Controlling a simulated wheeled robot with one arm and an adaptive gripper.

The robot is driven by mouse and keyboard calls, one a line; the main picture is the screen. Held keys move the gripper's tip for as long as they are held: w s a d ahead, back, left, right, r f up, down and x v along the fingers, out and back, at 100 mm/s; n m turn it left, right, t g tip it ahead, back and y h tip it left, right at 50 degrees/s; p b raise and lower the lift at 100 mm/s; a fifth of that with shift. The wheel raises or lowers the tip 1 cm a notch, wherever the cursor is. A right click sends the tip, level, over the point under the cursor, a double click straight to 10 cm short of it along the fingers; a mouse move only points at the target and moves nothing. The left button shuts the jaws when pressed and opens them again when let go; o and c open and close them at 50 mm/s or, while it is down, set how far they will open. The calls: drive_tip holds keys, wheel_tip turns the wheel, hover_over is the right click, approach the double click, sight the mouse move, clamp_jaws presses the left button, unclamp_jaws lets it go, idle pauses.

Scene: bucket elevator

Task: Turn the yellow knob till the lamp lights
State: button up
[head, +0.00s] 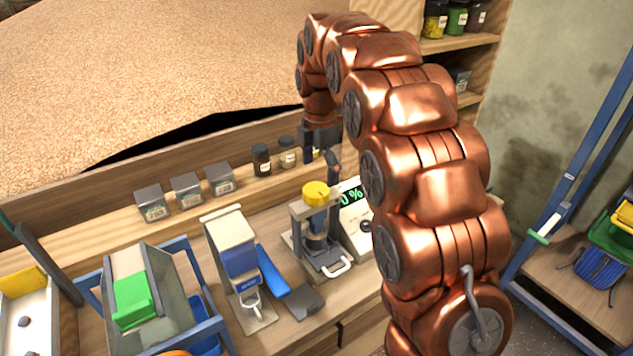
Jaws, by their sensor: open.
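The yellow knob (316,193) sits on top of a small grey press-like device (298,212) on the bench, near the middle of the head view. My gripper (321,162) hangs from the copper arm just above and slightly behind the knob in the picture. Its dark fingers are apart and hold nothing. I cannot tell the exact gap between the fingers and the knob. Right of the knob is a white meter (353,216) with a green display ending in "0 %", partly hidden by my arm. I cannot make out a lamp.
A blue-and-white dispenser (238,262) stands left of the device. Grey tins (187,188) and small dark jars (262,160) line the ledge behind. A green block (133,298) lies farther left. Grain (150,80) fills the bin behind. A blue rack (568,190) stands right.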

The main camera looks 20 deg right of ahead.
sight(316, 189)
drive_tip(key=shift+w+n+p, duration=0.3)
drive_tip(key=shift+w+n, duration=0.7)
drive_tip(key=shift+w, duration=0.45)
drive_tip(key=shift+f+p, duration=1.5)
drive_tip(key=shift+f, duration=2.4)
drive_tip(key=c, duration=1.1)
